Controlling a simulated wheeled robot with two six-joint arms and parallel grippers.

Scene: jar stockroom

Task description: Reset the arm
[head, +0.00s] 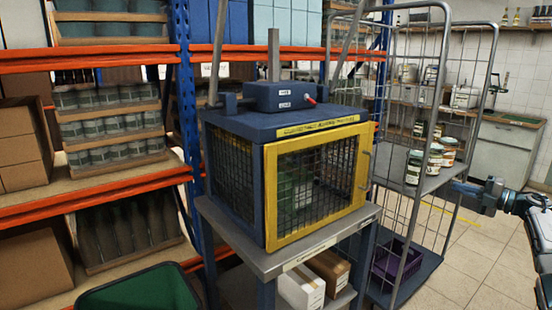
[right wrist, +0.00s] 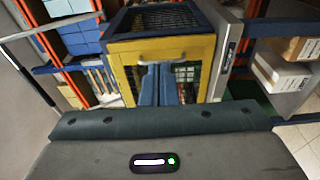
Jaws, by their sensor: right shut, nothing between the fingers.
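The blue cage (head: 240,128) stands on a grey metal stand. Its yellow-framed mesh door (head: 268,200) looks shut and has a handle (head: 365,170) on its right side. The door also shows in the right wrist view (right wrist: 128,80). Greenish contents are partly visible behind the mesh. My left gripper is not in view.
A wire trolley (head: 412,195) with jars on its shelf stands right of the cage. Orange-beamed racks (head: 100,196) with jars and boxes fill the left. A green bin (head: 140,290) is at bottom left. Boxes (head: 302,287) sit under the stand. Tiled floor at right is clear.

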